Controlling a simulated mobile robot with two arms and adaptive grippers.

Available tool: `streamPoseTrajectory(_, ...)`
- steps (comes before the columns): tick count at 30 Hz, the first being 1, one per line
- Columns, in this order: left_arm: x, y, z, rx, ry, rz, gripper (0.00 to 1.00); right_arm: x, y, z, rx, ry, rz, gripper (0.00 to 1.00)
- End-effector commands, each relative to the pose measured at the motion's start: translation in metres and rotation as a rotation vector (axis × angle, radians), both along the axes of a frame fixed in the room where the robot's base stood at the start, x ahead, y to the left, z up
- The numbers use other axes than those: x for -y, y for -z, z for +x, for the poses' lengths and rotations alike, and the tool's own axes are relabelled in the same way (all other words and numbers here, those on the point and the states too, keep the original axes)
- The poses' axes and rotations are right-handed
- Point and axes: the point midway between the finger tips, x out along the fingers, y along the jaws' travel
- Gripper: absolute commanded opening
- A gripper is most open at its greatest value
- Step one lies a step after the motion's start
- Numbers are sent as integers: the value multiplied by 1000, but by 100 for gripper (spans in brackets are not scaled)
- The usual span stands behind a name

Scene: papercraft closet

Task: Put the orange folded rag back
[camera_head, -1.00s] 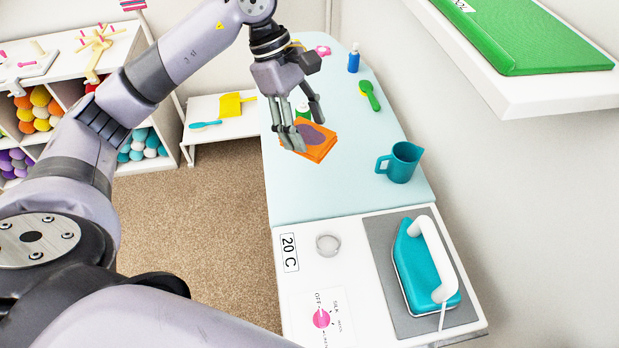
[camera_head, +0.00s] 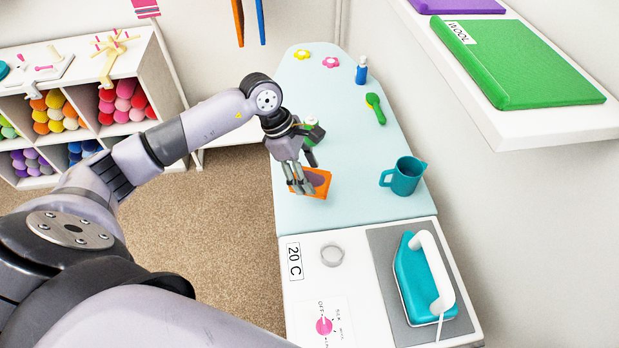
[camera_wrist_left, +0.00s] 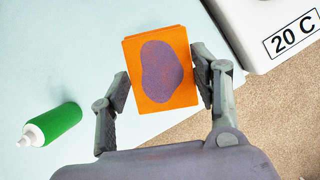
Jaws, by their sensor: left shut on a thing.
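The orange folded rag (camera_head: 318,182) with a purple patch is at the left edge of the pale blue ironing board (camera_head: 345,130) in the head view. My left gripper (camera_head: 303,178) is shut on the rag. In the left wrist view, the rag (camera_wrist_left: 160,70) sits between the two fingers, with the board's edge and the brown carpet beneath it. My left arm and gripper hide part of the rag in the head view. Whether the rag touches the board is hard to tell. My right gripper is not in view.
A green bottle (camera_wrist_left: 55,125) is close to the gripper. A teal jug (camera_head: 404,177), green brush (camera_head: 375,108) and blue bottle (camera_head: 361,70) stand or lie on the board. The teal iron (camera_head: 415,275) is in front. A wall shelf (camera_head: 520,120) with green cloth (camera_head: 515,65) overhangs at right. Cubbies (camera_head: 90,110) stand at left.

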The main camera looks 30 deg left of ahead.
Motion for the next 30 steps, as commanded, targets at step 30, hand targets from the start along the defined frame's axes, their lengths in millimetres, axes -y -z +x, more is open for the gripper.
streamPoseTrajectory(30, 0, 49, 0, 0, 1, 0, 71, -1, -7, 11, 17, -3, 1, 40)
